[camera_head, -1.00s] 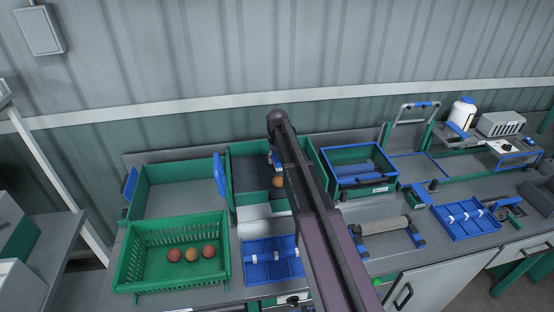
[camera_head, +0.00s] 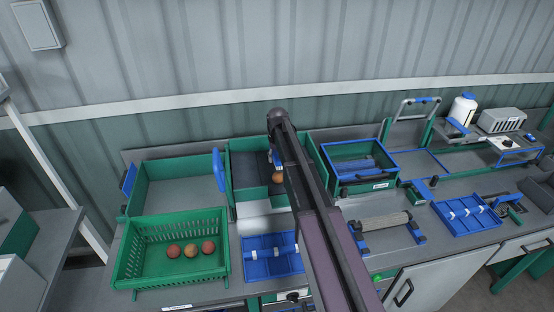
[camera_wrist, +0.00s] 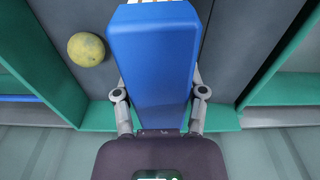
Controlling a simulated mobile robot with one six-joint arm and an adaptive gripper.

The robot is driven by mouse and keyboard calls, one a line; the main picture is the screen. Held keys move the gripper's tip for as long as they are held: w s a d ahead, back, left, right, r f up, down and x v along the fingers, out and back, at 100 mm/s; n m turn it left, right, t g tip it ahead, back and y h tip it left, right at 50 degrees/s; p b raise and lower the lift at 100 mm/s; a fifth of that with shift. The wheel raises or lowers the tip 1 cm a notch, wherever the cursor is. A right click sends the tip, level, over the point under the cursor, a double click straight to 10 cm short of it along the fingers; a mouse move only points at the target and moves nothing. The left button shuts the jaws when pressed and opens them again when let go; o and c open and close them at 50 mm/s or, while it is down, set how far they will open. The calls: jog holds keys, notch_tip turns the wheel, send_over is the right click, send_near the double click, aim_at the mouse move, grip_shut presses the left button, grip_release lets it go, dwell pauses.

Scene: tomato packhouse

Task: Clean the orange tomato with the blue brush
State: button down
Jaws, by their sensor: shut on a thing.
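My gripper (camera_head: 276,158) is over a green-walled bay with a dark floor (camera_head: 248,178) in the middle of the bench. In the wrist view my gripper (camera_wrist: 160,92) is shut on the blue brush (camera_wrist: 154,55), a broad blue block with pale bristles just showing at the top edge. The orange tomato (camera_head: 278,178) lies on the dark floor close to the gripper. It looks yellow-orange in the wrist view (camera_wrist: 86,49), left of the brush with a small gap between them. My arm hides part of the bay's right side.
A green slatted crate (camera_head: 128,262) holds three reddish-orange tomatoes at front left. A blue divided tray (camera_head: 258,262) lies in front of the bay. A blue-rimmed green box (camera_head: 330,158), a roller (camera_head: 380,224) and another blue tray (camera_head: 468,216) stand to the right.

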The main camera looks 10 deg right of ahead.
aim_at(279, 176)
jog(key=shift+s+f+b, duration=0.3)
jog(key=shift+f+b, duration=0.3)
jog(key=shift+f, duration=0.1)
jog(key=shift+s+f+b, duration=0.25)
jog(key=shift+f+b, duration=0.4)
jog(key=shift+f, duration=0.05)
jog(key=shift+s+f+b, duration=0.3)
jog(key=shift+f+b, duration=0.3)
jog(key=shift+f, duration=0.1)
jog(key=shift+f+b, duration=0.35)
jog(key=shift+w, duration=1.05)
jog(key=shift+s, duration=0.1)
dwell(0.3)
jog(key=shift+s+d, duration=0.15)
jog(key=shift+s, duration=1.95)
jog(key=shift+w, duration=0.15)
jog(key=shift+w, duration=2.1)
